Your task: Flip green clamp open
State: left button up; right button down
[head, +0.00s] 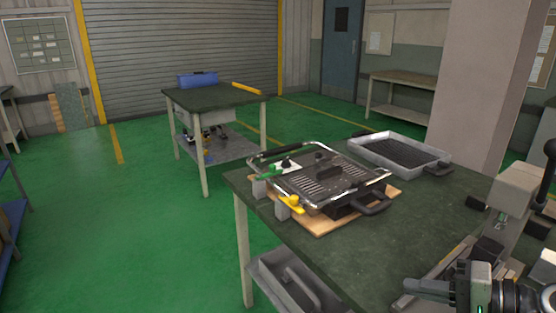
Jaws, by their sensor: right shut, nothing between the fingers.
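The green clamp (270,172) is a small handle on the left end of the metal-framed heating unit (320,180). It looks to lie low along the unit's edge, but it is too small to tell its exact state. A yellow clamp (292,202) sits on the near left corner of the same unit. The unit rests on a wooden board on the dark green worktable (330,255). My right gripper (411,294) is at the bottom right, shut and empty, well apart from the clamps. My left gripper is out of view.
A grey tray (435,157) with a dark inside stands behind the unit. A grey device (512,190) stands at the table's right. A bin (280,283) sits below the table. The tabletop in front of the unit is clear. Another table (205,98) stands farther back.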

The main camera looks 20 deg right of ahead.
aim_at(273, 168)
jog(key=i, duration=1.45)
